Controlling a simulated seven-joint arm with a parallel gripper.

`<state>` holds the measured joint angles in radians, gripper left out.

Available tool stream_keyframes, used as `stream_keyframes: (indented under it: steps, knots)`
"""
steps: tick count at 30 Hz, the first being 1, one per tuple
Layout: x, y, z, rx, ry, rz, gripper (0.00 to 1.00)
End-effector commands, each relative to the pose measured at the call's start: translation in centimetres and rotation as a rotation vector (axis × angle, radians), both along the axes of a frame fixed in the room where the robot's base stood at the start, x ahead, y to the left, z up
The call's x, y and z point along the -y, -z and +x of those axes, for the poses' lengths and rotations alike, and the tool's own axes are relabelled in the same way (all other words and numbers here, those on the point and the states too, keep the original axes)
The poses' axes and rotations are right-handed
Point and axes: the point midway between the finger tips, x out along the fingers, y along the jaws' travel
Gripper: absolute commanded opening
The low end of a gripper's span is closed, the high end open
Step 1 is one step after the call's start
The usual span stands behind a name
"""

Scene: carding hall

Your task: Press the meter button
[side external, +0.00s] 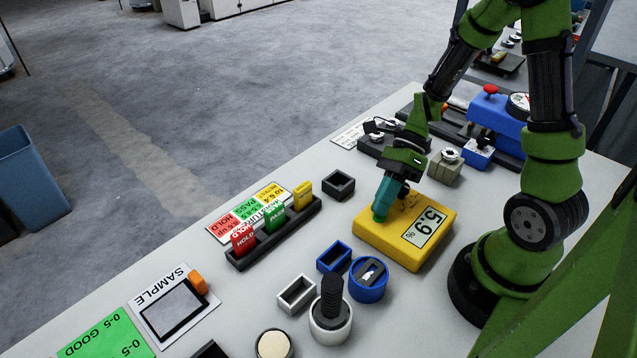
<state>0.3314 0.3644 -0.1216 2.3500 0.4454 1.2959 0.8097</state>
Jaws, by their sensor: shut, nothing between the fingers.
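The yellow meter (389,246) lies flat on the table, with a display reading 5.9 % (427,227). My gripper (381,215) is shut and empty. It points down at the left part of the meter's top face, at or just above the surface. Whether its tips touch the meter I cannot tell. No button shows clearly; the gripper covers part of the meter's top. A dark mark (409,198) shows on the top face beside the gripper.
Left of the meter stand a black rack (275,236) with red, green and yellow tags, and a small black open box (338,184). In front are a blue box (333,257), a blue round holder (368,280) and a white box (296,293). Blue equipment (497,118) stands behind.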

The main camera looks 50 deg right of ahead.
Motion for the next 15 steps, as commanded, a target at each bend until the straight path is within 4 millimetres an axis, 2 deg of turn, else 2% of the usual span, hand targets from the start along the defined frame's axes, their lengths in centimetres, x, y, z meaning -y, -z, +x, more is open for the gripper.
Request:
stream_keyframes:
  steps: [9, 15]
  knots:
    - [0.0, -1.5, 0.0, 0.002, -0.001, -0.001, 0.0]
    - [0.0, -1.6, 0.0, 0.0, -0.001, -0.001, 0.0]
